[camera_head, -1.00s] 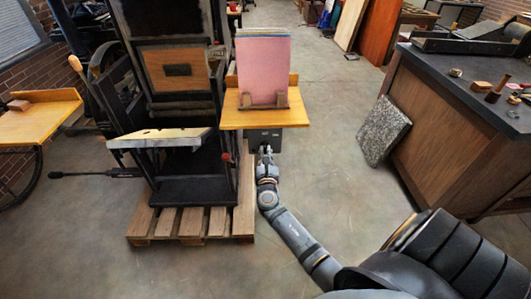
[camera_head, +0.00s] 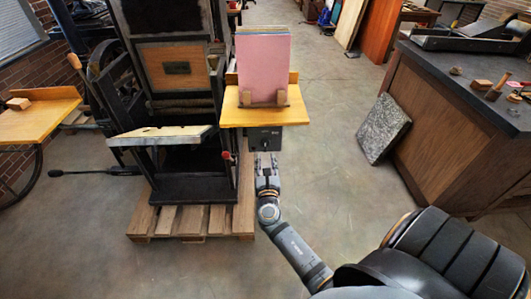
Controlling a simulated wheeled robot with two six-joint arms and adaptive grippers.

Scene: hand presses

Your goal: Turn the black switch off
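A dark grey switch box (camera_head: 257,138) hangs under the front of the yellow wooden shelf (camera_head: 240,118). The black switch (camera_head: 264,145) shows as a small dark knob on its front face; its exact position is too small to read. My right gripper (camera_head: 267,156) is just in front of and below the box, pointing at it. Its two fingers are spread with a gap between them, and nothing shows in the gap. The fingertips look apart from the switch. My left gripper is out of view.
A black hand press (camera_head: 183,188) stands on a wooden pallet (camera_head: 168,222) to the left, with a red-knobbed lever (camera_head: 226,156) close to the box. Pink sheets (camera_head: 263,68) stand on the shelf. A grey slab (camera_head: 384,128) leans against a cabinet (camera_head: 430,130) at right. The floor between is clear.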

